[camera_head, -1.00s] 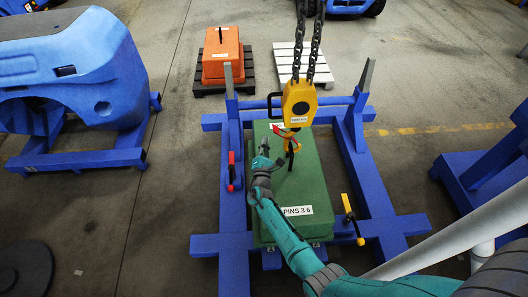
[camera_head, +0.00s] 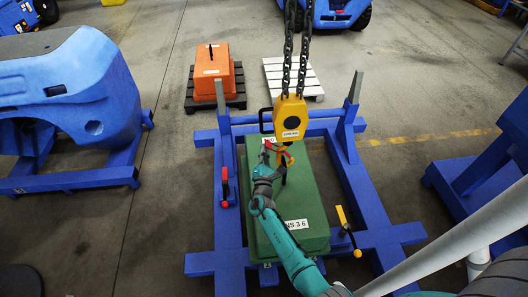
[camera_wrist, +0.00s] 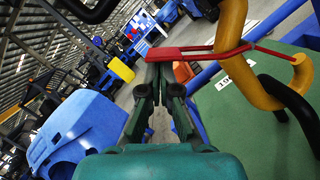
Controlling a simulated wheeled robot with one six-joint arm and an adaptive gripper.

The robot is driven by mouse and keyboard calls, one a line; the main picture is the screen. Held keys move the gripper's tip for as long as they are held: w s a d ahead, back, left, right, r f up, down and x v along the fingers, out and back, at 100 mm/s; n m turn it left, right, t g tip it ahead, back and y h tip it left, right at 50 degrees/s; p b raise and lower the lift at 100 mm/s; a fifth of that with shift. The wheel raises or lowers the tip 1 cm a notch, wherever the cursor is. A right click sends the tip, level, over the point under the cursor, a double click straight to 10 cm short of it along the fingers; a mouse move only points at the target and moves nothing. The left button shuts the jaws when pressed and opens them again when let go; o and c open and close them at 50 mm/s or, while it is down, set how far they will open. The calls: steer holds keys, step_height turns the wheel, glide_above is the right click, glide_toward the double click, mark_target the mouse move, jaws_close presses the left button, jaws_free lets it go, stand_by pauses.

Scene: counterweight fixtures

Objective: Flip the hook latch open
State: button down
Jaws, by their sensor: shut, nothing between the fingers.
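The hook block (camera_head: 290,118) is yellow and hangs on two dark chains. Below it is a yellow hook (camera_wrist: 236,30) with a thin red latch (camera_wrist: 190,51). In the wrist view the latch sticks out to the left from the hook's stem, and a red strip also runs right toward the hook's tip. The hook passes by a black lifting loop (camera_wrist: 290,105) on the green counterweight (camera_head: 296,190). My gripper (camera_wrist: 168,72) is shut and empty, its fingertips just under the latch's outer part. I cannot tell whether they touch it.
A blue frame (camera_head: 232,240) with upright posts surrounds the counterweight. It carries a red-handled lever (camera_head: 224,185) at left and a yellow-handled lever (camera_head: 342,218) at right. An orange weight (camera_head: 212,72) and a white pallet (camera_head: 293,78) stand behind.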

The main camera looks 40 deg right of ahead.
mark_target(271, 149)
steer(key=shift+s+d+r+m, duration=0.1)
steer(key=shift+r+m, duration=0.2)
steer(key=shift+m, duration=0.2)
steer(key=shift+s+d+r+m+g, duration=0.25)
steer(key=shift+r+m, duration=0.3)
steer(key=shift+m, duration=0.35)
steer(key=shift+s+d+r+m+g, duration=0.1)
steer(key=shift+d+r+m+g, duration=0.35)
steer(key=shift+m, duration=0.45)
steer(key=shift+s+d+r, duration=0.25)
steer(key=shift+r, duration=0.25)
steer(key=v, duration=1.2)
steer(key=shift+f, duration=0.2)
